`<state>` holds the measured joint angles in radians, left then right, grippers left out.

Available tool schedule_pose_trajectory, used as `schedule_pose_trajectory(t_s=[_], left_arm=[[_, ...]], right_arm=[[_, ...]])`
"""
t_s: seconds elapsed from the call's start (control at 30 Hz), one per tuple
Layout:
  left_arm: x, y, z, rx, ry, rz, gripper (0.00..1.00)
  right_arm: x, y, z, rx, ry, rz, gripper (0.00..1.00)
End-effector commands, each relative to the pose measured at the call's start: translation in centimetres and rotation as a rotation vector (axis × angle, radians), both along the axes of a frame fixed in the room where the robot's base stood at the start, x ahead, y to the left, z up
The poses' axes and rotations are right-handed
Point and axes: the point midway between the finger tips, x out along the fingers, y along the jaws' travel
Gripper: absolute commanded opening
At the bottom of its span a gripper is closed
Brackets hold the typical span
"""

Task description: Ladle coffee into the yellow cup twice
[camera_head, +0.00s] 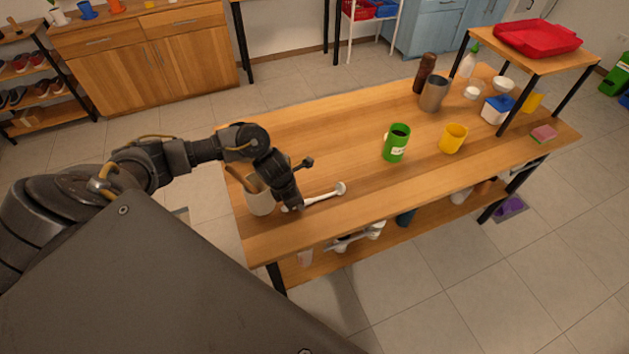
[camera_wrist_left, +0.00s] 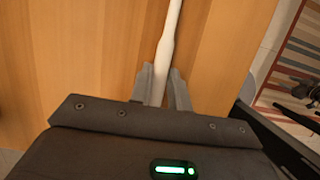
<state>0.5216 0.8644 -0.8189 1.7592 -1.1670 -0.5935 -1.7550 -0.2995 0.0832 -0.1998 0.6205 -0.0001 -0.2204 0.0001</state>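A white ladle (camera_head: 325,196) is low at the table's front left, its small bowl end pointing right. My left gripper (camera_head: 296,205) is over its handle. In the left wrist view the handle (camera_wrist_left: 166,48) runs between the two fingers of my left gripper (camera_wrist_left: 161,76), which sit close on both sides and look shut on it. The yellow cup (camera_head: 453,138) stands upright toward the right of the table. A green canister (camera_head: 397,143) with a dark open top stands left of the cup. Whether it holds coffee is too small to tell. My right gripper is not in view.
A light crock with utensils (camera_head: 259,195) stands just left of my left gripper. A grey-brown tumbler (camera_head: 434,94) and a dark brown bottle (camera_head: 425,72) stand behind the canister. A raised shelf with a red tray (camera_head: 537,38) is at right. The table's middle is clear.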

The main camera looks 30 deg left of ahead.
Motion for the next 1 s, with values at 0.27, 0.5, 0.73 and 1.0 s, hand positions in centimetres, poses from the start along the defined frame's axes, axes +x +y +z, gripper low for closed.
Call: schedule_pose_trajectory(t_s=[0.27,0.5,0.73,1.0], left_arm=[[0.0,0.0,0.3,0.0,0.0,0.0,0.0],[0.0,0.0,2.1,0.0,0.0,-0.001,0.0],[0.0,0.0,4.1,0.0,0.0,-0.001,0.0],[0.0,0.0,6.4,0.0,0.0,-0.001,0.0]], right_arm=[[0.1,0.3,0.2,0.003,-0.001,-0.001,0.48],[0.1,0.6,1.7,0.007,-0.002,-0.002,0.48],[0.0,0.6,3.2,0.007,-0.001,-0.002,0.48],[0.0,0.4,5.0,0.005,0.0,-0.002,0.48]])
